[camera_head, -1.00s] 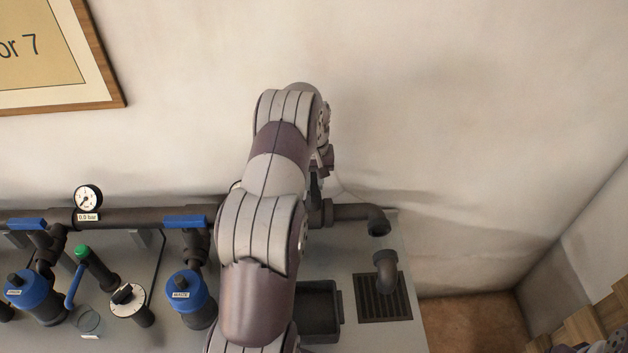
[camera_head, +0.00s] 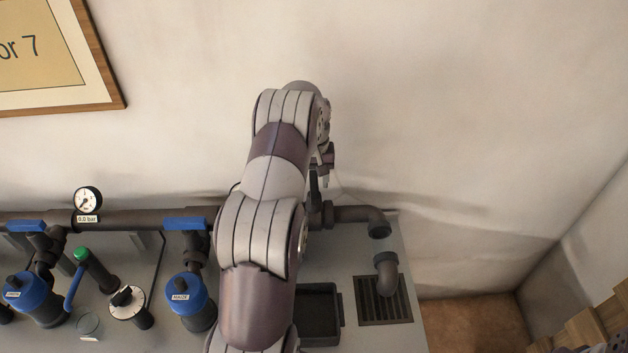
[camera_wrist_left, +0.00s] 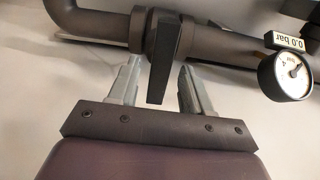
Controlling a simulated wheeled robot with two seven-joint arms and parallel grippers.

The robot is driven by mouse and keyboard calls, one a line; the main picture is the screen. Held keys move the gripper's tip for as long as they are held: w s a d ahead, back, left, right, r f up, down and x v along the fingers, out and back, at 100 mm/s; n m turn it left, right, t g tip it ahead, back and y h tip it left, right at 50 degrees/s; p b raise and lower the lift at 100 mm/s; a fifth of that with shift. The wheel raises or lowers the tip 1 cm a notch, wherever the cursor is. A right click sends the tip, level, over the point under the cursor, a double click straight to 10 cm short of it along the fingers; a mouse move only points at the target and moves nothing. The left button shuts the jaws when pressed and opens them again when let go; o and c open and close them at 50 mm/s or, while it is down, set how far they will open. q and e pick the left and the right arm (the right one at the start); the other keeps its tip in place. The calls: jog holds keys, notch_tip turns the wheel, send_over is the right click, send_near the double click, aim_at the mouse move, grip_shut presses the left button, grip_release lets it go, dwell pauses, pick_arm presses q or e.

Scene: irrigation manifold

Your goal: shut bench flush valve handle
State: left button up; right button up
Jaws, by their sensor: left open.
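The flush valve handle (camera_wrist_left: 166,45) is a dark, flat lever in the left wrist view. It hangs down from a collar on the dark pipe (camera_wrist_left: 105,25). My left gripper (camera_wrist_left: 160,72) is open, with one pale finger on each side of the lever. Gaps show between the lever and both fingers. In the head view my left arm covers most of the valve area. Only part of the left gripper (camera_head: 322,172) shows past the arm, by the pipe near its right end. The handle cannot be made out clearly there. My right gripper is not in view.
A pressure gauge (camera_head: 88,199) reading 0.0 bar stands on the pipe. Blue-handled valves and blue-capped filters (camera_head: 187,294) line the bench to the left. A black tray (camera_head: 319,314) and a drain grate (camera_head: 384,308) with an elbow pipe (camera_head: 387,270) are at right.

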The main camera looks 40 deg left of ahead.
aim_at(314, 183)
pick_arm(q)
notch_tip(314, 183, up, 5)
jog(key=shift+p, duration=0.5)
notch_tip(314, 183, up, 7)
jog(key=p, duration=0.6)
notch_tip(314, 183, up, 3)
jog(key=p, duration=0.3)
jog(key=shift+f, duration=0.1)
